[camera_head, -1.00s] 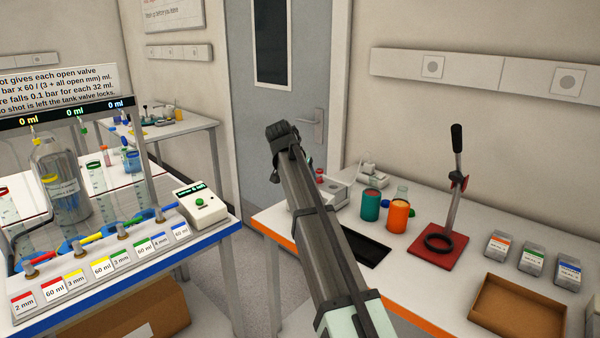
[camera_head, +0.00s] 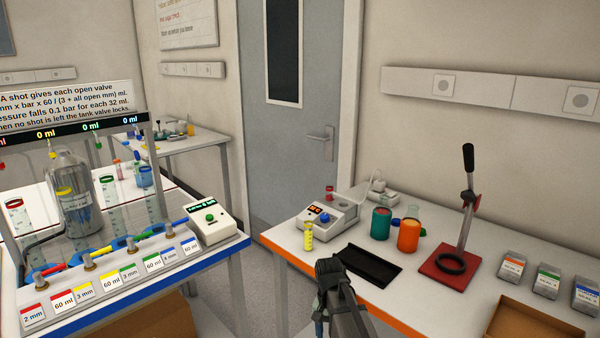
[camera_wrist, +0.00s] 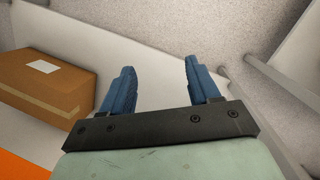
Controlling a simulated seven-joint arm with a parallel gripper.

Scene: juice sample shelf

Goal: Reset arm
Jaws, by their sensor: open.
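My gripper shows in the wrist view (camera_wrist: 158,88) with its two blue fingers apart and nothing between them. In the head view my gripper (camera_head: 325,300) is low in the picture, in front of the orange front edge of the right table (camera_head: 385,308). The fingertips are hard to make out there.
The left bench holds a valve panel (camera_head: 118,283), a glass tank (camera_head: 75,205) and a control box (camera_head: 209,218). The right table holds a grey device (camera_head: 335,215), a black tray (camera_head: 368,267), teal (camera_head: 381,224) and orange (camera_head: 408,236) cups and a red-based press (camera_head: 455,262). A cardboard box (camera_wrist: 45,80) shows in the wrist view.

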